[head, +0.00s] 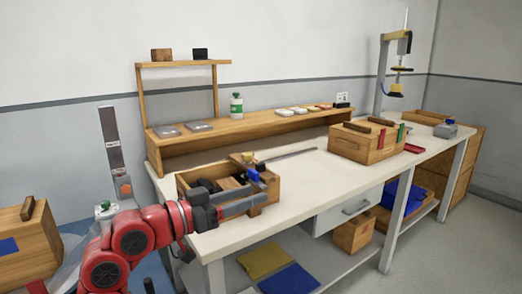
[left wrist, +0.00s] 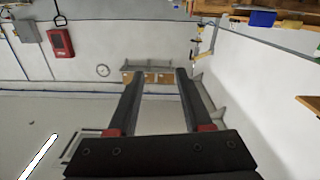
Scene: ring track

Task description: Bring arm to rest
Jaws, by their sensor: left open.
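My left arm (head: 135,238), red with dark parts, comes in from the lower left in the head view. Its gripper (head: 262,190) appears in front of the near end of the workbench (head: 310,185), by an open wooden box (head: 190,184). I cannot tell whether it touches the box. In the left wrist view the two dark fingers of my left gripper (left wrist: 155,75) are spread apart with nothing between them. My right gripper is in neither view.
The open box holds dark items. A wooden toolbox (head: 350,148) stands farther along the bench, and a wooden shelf (head: 240,130) runs along the back. Another wooden box (head: 30,255) is at the far left. Bare bench top lies between open box and toolbox.

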